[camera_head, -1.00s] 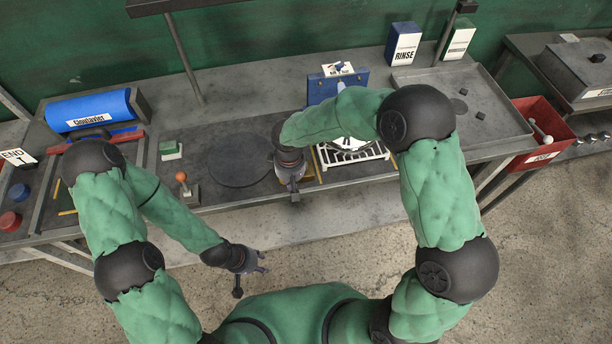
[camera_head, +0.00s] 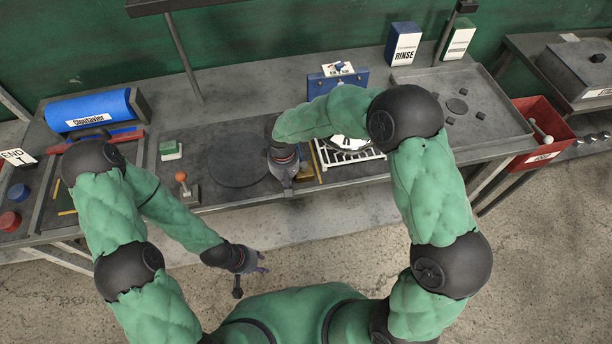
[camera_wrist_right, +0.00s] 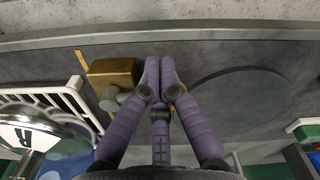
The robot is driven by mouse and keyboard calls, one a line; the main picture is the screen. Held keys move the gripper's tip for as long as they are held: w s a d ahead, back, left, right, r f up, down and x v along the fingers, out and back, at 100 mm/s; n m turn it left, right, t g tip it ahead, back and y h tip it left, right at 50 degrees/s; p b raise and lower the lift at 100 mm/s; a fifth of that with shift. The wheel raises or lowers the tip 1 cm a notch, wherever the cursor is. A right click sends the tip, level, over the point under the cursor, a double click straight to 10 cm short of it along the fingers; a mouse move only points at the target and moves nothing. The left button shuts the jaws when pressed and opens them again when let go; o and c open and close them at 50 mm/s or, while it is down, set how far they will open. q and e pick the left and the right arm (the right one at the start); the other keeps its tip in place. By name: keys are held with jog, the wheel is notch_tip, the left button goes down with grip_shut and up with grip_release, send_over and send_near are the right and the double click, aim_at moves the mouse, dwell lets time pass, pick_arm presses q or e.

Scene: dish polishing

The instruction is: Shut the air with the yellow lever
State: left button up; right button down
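A brass-yellow block (camera_wrist_right: 112,72) with a grey round stub beside it lies left of my right gripper (camera_wrist_right: 161,75) in the right wrist view. It may be the yellow lever's fitting; a lever handle is not clear. My right gripper has its fingertips together, with nothing visible between them, right of the block and apart from it. In the head view this gripper (camera_head: 285,187) points down over the bench front, and a small part of the brass piece (camera_head: 305,172) shows beside it. My left gripper (camera_head: 252,270) hangs empty before the bench, fingers spread.
A white rack (camera_head: 350,157) with a shiny round dish stands right of the brass piece. A dark round pad (camera_head: 238,166) lies left of my right gripper. An orange-knobbed lever (camera_head: 181,177) stands further left. A blue box (camera_head: 335,82) is behind.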

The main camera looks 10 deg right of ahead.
jog(key=shift+w+a, duration=0.3)
jog(key=shift+w, duration=0.15)
jog(key=shift+w+a, duration=0.35)
jog(key=shift+w, duration=0.15)
jog(key=shift+s, duration=0.1)
dwell(0.4)
jog(key=shift+s, duration=0.55)
jog(key=s+a+r+p, duration=0.2)
jog(key=s+r+p, duration=0.2)
jog(key=r, duration=0.3)
jog(key=shift+s+a, duration=0.35)
jog(key=shift+s, duration=0.15)
dwell(0.5)
